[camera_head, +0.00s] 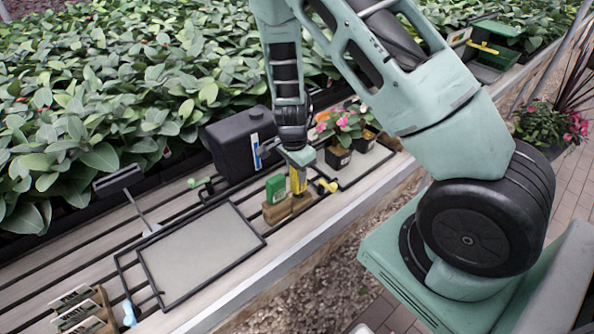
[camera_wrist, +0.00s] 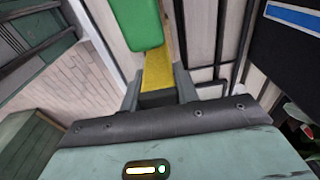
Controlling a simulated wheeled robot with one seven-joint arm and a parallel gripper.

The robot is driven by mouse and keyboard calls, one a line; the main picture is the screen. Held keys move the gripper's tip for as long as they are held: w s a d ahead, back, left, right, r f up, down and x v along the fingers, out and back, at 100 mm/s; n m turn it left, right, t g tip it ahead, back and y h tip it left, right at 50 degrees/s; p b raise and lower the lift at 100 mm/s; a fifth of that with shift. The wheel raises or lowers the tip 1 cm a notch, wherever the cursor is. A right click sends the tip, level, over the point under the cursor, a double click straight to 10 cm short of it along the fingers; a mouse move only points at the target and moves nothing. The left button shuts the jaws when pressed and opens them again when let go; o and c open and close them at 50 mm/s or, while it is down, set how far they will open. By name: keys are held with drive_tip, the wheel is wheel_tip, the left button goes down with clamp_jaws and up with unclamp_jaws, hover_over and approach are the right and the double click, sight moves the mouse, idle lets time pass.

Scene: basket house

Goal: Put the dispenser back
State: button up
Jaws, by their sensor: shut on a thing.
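My gripper (camera_head: 297,157) points down over the bench and is shut on a narrow yellow piece, which I take to be the dispenser (camera_head: 298,181). In the wrist view the dispenser (camera_wrist: 158,72) stands between the two fingers (camera_wrist: 158,88). Its lower end is at a brown wooden block holder (camera_head: 278,211); I cannot tell whether it is seated there. A green box-shaped piece (camera_head: 276,188) stands upright just left of it in the same holder. It also shows in the wrist view (camera_wrist: 139,22), close beside the yellow piece.
A black jerrycan (camera_head: 236,146) stands behind the holder. Potted pink flowers (camera_head: 340,135) are at right, near a small yellow item (camera_head: 328,185). A framed grey mat (camera_head: 200,255) lies at left. Small wooden holders (camera_head: 85,310) are at the near left. The bench's front edge (camera_head: 300,255) is close.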

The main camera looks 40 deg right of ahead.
drive_tip(key=shift+f+b, duration=0.85)
drive_tip(key=shift+f, duration=0.35)
drive_tip(key=o, duration=0.9)
drive_tip(key=shift+o, duration=0.2)
wheel_tip(320, 180, up, 18)
drive_tip(key=a, duration=0.1)
drive_tip(key=shift+a+f+p, duration=0.25)
drive_tip(key=shift+p, duration=0.2)
